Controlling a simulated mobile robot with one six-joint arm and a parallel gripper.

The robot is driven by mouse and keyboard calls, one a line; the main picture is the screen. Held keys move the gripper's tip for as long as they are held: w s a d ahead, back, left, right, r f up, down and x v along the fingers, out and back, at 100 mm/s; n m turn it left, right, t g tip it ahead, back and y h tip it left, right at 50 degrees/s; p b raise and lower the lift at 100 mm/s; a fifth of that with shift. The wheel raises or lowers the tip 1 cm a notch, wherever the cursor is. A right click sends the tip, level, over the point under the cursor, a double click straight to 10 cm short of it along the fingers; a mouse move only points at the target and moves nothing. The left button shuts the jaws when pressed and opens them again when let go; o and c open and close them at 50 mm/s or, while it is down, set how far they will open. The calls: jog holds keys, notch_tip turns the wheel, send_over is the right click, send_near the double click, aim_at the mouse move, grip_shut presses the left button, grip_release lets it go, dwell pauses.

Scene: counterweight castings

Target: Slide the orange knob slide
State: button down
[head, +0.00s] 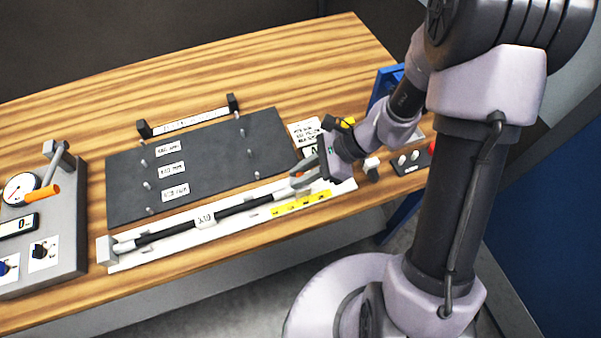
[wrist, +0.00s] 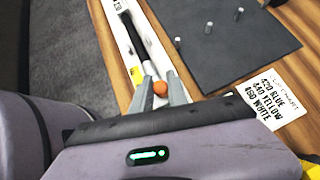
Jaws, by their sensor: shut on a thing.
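The orange knob (wrist: 160,88) sits between the two grey fingers of my gripper (wrist: 161,84) in the wrist view, and the fingers are shut on it. In the head view my gripper (head: 302,173) is at the right part of the slide, and only a bit of orange shows between its fingers. The slide is a long white rail (head: 180,247) along the table's front edge with a black rod (head: 165,233) and a small white label (head: 205,217). The rail and rod also show in the wrist view (wrist: 133,40). The rail's right end is partly hidden by my gripper.
A dark plate (head: 210,155) with upright pins and labels lies behind the slide. A grey gauge box (head: 65,240) with an orange-handled lever stands at the left. A yellow strip (head: 300,204) lies along the front. A printed chart (wrist: 270,95) lies near my gripper.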

jog(key=d, duration=0.2)
jog(key=w+d+p, duration=0.1)
jog(key=d, duration=0.2)
jog(key=w+d+p, duration=0.1)
jog(key=d, duration=0.1)
jog(key=shift+w+d+r, duration=0.1)
jog(key=shift+d, duration=0.05)
jog(key=shift+w+d, duration=0.1)
jog(key=shift+d, duration=0.4)
jog(key=c, duration=1.3)
grip_release()
jog(key=p+v, duration=0.4)
jog(key=v, duration=1.3)
jog(key=shift+d, duration=0.1)
